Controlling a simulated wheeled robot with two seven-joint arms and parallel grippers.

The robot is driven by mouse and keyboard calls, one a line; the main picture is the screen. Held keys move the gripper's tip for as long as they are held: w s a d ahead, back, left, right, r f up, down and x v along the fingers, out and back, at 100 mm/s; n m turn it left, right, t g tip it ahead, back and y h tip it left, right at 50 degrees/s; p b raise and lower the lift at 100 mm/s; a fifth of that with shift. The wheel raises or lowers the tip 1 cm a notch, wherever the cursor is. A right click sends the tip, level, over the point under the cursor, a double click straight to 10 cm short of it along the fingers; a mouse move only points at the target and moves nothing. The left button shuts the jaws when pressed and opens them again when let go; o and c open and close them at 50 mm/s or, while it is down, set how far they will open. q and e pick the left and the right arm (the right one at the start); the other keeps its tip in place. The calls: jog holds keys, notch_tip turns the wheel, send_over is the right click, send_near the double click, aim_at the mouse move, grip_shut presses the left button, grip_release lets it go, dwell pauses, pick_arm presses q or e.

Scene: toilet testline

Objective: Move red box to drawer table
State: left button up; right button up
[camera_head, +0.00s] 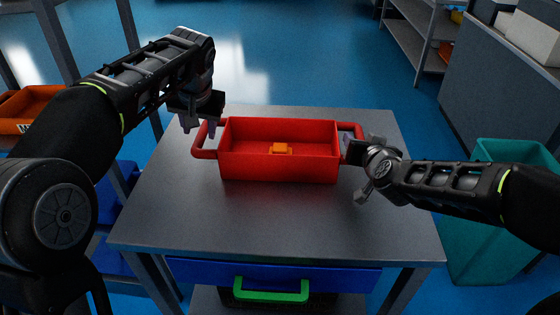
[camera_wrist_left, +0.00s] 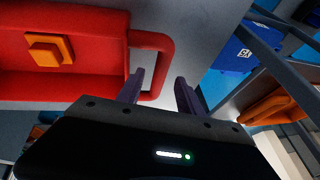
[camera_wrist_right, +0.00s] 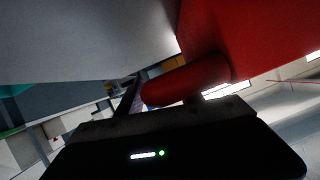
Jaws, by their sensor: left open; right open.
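A red box (camera_head: 278,166) with a loop handle on each side rests on the grey drawer table (camera_head: 180,210). A small orange block (camera_head: 281,148) lies inside it; it also shows in the left wrist view (camera_wrist_left: 47,52). My left gripper (camera_head: 198,122) is open beside the box's left handle (camera_head: 203,142); in the left wrist view the fingers (camera_wrist_left: 160,88) are apart near that handle, with nothing visibly clamped. My right gripper (camera_head: 356,172) is open at the right handle, which shows close up in the right wrist view (camera_wrist_right: 187,80); one finger is partly hidden there.
The table has a blue drawer with a green handle (camera_head: 271,292) in front. A teal bin (camera_head: 490,235) stands at the right. An orange crate (camera_head: 25,105) sits on a rack at the left. The tabletop in front of the box is clear.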

pick_arm(q)
jog(key=v, duration=0.6)
jog(key=shift+s+r, duration=0.1)
jog(key=shift+r, duration=0.1)
pick_arm(e)
jog(key=v, duration=1.2)
pick_arm(q)
jog(key=shift+f, duration=0.1)
